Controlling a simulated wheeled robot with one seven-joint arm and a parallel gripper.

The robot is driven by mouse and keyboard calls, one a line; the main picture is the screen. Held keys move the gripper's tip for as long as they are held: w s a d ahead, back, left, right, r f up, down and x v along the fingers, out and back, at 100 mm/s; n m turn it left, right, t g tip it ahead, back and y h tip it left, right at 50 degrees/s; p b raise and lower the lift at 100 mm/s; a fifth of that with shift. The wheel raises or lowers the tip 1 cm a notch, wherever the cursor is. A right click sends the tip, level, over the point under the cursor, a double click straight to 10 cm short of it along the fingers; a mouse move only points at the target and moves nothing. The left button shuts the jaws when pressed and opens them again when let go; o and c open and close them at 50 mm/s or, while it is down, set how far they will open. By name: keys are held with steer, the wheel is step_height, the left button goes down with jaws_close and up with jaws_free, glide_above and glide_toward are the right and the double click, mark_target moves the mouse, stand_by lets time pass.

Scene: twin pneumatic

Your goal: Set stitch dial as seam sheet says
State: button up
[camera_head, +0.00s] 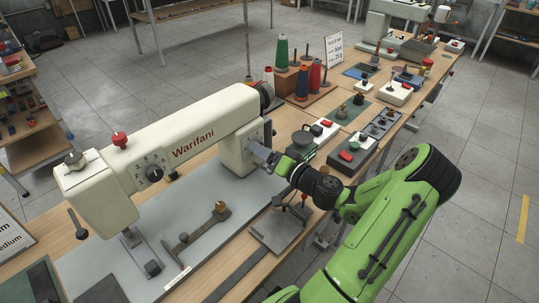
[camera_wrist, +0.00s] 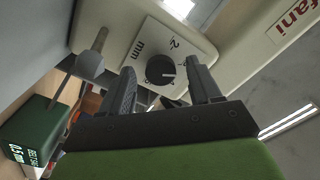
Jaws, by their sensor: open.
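The stitch dial, a black knob (camera_wrist: 160,69) with a white pointer line, sits on a white plate (camera_wrist: 150,40) marked "mm" and "2" in the wrist view. The pointer line lies toward the right of that picture. My gripper (camera_wrist: 162,75) is open, with its two dark fingers at either side of the knob in the picture; I cannot tell whether they touch it. In the head view my gripper (camera_head: 266,157) is at the pillar of the cream Warifani sewing machine (camera_head: 180,150). A sheet (camera_head: 14,243) reading "Medium" is cut off at the left edge.
A grey lever (camera_wrist: 91,62) stands beside the dial plate. Thread spools (camera_head: 282,52) and switch boxes (camera_head: 351,153) crowd the bench.

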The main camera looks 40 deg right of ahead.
steer(key=s, duration=0.5)
steer(key=s+p, duration=0.1)
steer(key=s, duration=0.9)
steer(key=shift+d+p, duration=0.25)
steer(key=shift+p, duration=0.05)
steer(key=shift+s, duration=0.35)
